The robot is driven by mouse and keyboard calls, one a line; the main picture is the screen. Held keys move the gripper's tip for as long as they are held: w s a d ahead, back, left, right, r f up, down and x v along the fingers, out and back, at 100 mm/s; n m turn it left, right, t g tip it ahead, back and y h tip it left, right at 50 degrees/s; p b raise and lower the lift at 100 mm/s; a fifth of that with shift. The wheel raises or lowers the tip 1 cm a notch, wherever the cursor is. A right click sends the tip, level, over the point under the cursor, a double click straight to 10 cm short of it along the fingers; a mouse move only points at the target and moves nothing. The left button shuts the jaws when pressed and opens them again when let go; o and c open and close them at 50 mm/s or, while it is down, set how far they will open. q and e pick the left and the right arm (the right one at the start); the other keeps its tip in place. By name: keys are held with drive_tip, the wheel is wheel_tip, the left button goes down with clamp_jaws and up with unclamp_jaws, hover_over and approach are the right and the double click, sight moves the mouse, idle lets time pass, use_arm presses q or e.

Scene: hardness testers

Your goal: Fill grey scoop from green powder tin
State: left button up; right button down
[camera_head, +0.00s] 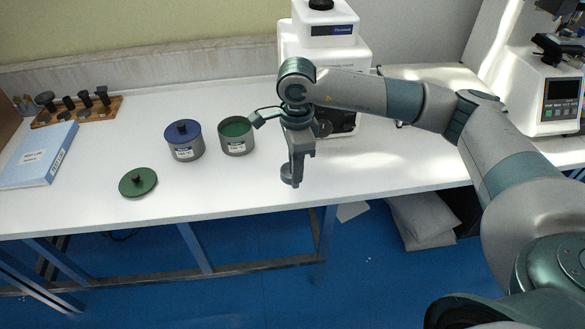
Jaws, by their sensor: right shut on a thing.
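The green powder tin (237,147) is a grey, open tin with green powder (235,128) inside, standing on the white bench left of my right arm. Its green lid (138,181) with a dark knob lies on the bench to the left. My right gripper (297,150) points down to the right of the tin, apart from it. It is shut on the grey scoop (291,174), which hangs below it near the bench's front edge. The grip itself is small and partly hidden, and I cannot tell whether the scoop holds powder. My left gripper is not in view.
A blue-lidded tin (184,141) stands just left of the open tin. A white tester (343,55) stands behind my right arm, and another tester (556,92) is at the right. A blue book (38,155) and wooden rack (78,112) are at the left.

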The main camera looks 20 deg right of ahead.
drive_tip(key=shift+s, duration=0.1)
idle(0.4)
drive_tip(key=shift+s+a+r+n, duration=0.2)
drive_tip(key=shift+s+a+n, duration=0.1)
drive_tip(key=shift+n, duration=0.6)
drive_tip(key=s+a+r+n, duration=0.1)
drive_tip(key=s+n, duration=0.3)
drive_tip(key=n, duration=0.5)
drive_tip(key=s+a+r+n, duration=0.2)
drive_tip(key=s+n, duration=0.3)
drive_tip(key=n, duration=0.4)
drive_tip(key=shift+r, duration=0.25)
